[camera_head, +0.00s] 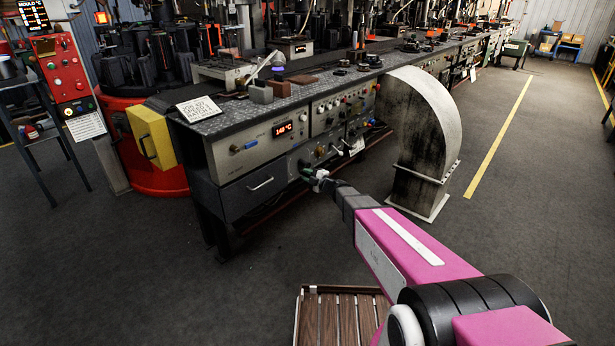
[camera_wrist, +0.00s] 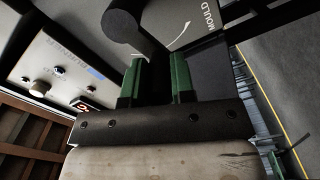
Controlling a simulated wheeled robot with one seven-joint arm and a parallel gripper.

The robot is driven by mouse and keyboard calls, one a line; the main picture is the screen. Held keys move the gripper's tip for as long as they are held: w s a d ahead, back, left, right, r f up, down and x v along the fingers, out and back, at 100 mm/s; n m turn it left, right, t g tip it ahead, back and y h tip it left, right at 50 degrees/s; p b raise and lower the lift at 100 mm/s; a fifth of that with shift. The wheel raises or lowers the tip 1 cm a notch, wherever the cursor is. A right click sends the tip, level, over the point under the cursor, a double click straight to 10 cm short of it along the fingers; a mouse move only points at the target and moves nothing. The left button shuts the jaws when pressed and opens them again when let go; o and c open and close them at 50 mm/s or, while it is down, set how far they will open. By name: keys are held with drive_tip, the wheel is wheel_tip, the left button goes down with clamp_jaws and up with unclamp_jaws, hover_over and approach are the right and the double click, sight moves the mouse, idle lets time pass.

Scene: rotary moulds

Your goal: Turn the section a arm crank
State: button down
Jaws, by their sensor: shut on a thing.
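My gripper (camera_head: 318,177) is at the front panel of the long workbench, at the end of my pink arm. In the wrist view its two green-padded fingers (camera_wrist: 156,76) are shut on a dark part of the black crank (camera_wrist: 123,24). The crank has a round end at the upper left and an arm running down toward the fingers. Behind it is a grey panel with a curved white arrow and the word MOULD. The fingers hide much of the held part. In the head view the crank is too small and covered to make out clearly.
The workbench has a grey drawer (camera_head: 247,190) left of my gripper and a red temperature display (camera_head: 283,129) above. A curved metal duct (camera_head: 432,125) stands close on the right. A slatted wooden platform (camera_head: 335,318) lies below my arm. The floor at front left is clear.

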drive_tip(key=c, duration=1)
unclamp_jaws()
drive_tip(key=shift+o, duration=0.2)
drive_tip(key=v, duration=1.1)
